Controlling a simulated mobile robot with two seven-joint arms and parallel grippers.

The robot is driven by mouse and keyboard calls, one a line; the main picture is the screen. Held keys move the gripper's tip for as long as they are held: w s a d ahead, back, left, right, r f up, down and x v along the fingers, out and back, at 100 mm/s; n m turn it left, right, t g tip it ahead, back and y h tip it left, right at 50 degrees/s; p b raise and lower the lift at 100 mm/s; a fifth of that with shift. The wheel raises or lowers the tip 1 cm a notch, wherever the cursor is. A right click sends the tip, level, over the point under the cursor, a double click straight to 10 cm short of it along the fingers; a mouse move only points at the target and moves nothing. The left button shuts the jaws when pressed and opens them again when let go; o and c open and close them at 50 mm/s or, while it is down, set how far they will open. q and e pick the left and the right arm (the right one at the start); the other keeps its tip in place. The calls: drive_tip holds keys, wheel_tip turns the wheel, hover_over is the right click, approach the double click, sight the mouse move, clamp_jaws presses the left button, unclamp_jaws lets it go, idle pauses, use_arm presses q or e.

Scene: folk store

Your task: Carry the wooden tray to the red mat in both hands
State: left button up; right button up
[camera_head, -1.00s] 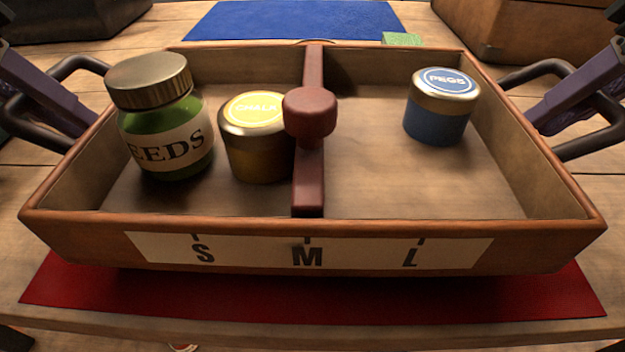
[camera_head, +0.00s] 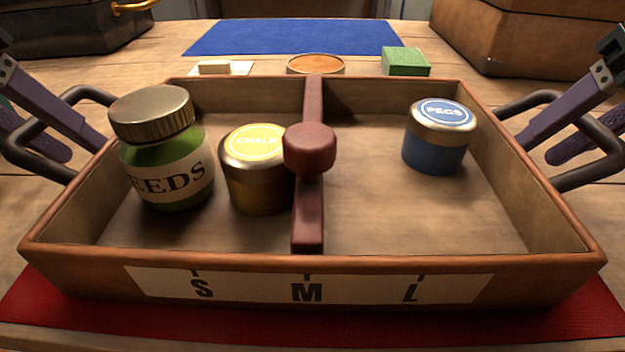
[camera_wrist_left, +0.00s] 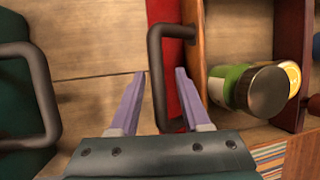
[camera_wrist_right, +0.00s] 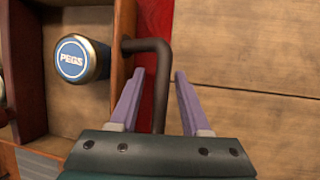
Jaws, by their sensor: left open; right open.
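The wooden tray (camera_head: 440,262) appears to rest level on the red mat (camera_head: 590,312), which shows along the tray's front and sides. It holds a green seeds jar (camera_head: 165,165), a yellow chalk tin (camera_head: 255,180) and a blue pegs tin (camera_head: 436,152). A dark red divider with a knob (camera_head: 309,150) splits it. My left gripper (camera_wrist_left: 158,76) is open, its fingers on either side of the tray's left handle (camera_wrist_left: 156,68). My right gripper (camera_wrist_right: 159,74) is open, its fingers on either side of the right handle (camera_wrist_right: 160,82). Contact with the handles cannot be told.
Behind the tray lie a blue mat (camera_head: 290,37), a round wooden-topped thing (camera_head: 315,64), a green block (camera_head: 405,62) and a small pale block (camera_head: 214,67). Dark and brown cases (camera_head: 70,28) (camera_head: 540,35) stand at the back corners. Bare planks lie left and right.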

drive_tip(key=shift+r, duration=0.2)
use_arm(q)
drive_tip(key=v, duration=1.1)
use_arm(e)
drive_tip(key=v, duration=1.1)
drive_tip(key=shift+s+r, duration=0.2)
drive_tip(key=shift+r, duration=0.05)
use_arm(q)
drive_tip(key=shift+r, duration=0.1)
drive_tip(key=shift+s, duration=0.1)
